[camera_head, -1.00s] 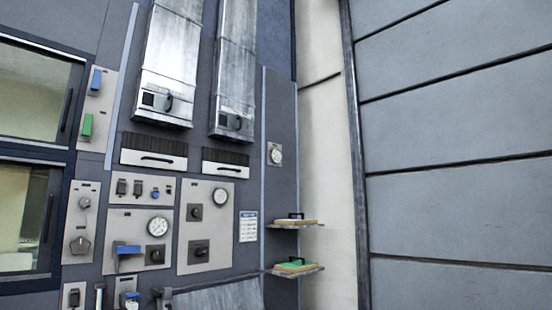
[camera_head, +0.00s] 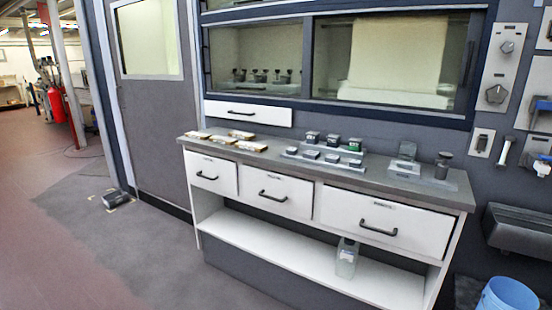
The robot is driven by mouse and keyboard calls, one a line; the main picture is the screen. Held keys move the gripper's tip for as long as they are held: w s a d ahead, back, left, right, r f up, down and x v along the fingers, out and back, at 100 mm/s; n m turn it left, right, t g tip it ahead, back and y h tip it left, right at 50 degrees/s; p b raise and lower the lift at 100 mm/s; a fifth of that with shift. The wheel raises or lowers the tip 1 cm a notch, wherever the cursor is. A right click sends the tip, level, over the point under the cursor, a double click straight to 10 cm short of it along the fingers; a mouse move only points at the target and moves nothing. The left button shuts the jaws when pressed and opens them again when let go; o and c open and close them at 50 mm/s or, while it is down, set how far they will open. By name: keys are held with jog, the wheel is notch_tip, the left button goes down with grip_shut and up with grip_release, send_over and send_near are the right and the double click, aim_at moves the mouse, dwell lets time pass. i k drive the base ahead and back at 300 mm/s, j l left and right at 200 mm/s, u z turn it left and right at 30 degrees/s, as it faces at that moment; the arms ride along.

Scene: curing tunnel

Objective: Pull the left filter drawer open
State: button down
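The pair of drawers with dark slatted tops under the metal ducts, seen a second ago, is out of view now. Which of that pair is open or shut cannot be told from this moment's picture. A bench (camera_head: 440,190) shows instead, with a left drawer (camera_head: 211,173), a middle drawer (camera_head: 275,190) and a right drawer (camera_head: 372,219). All three are white with dark bar handles and look shut. I cannot read their labels. A separate white drawer front (camera_head: 248,113) with a dark handle sits under the window, also shut. My gripper is not in view.
Small blocks, flat pieces and a balance-like device (camera_head: 405,160) lie on the bench top. A clear bottle (camera_head: 347,258) stands on the lower shelf. A blue bucket (camera_head: 508,296) is at the lower right. Open floor (camera_head: 110,240) lies at the left, with a dark object (camera_head: 116,199) near the door (camera_head: 152,100).

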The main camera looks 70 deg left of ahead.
aim_at(222, 174)
jog(key=u, duration=3.15)
